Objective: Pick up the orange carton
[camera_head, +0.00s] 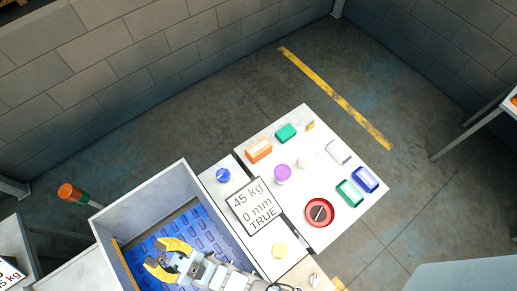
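The orange carton (258,150) is a small orange box with a pale top. It lies near the upper left edge of the white table (325,160). My gripper (155,254) has yellow fingers and is at the lower left, over the blue floor of a grey-walled bin (140,200). Its fingers are spread with a gap between them, and nothing shows between them. It is well apart from the carton, down and to the left of it.
Near the carton are a green box (287,133), a purple container (283,174) and a blue item (222,175). A display panel (254,205) reads 45 kg. A red round dish (319,212) and green and blue trays (350,193) lie farther right.

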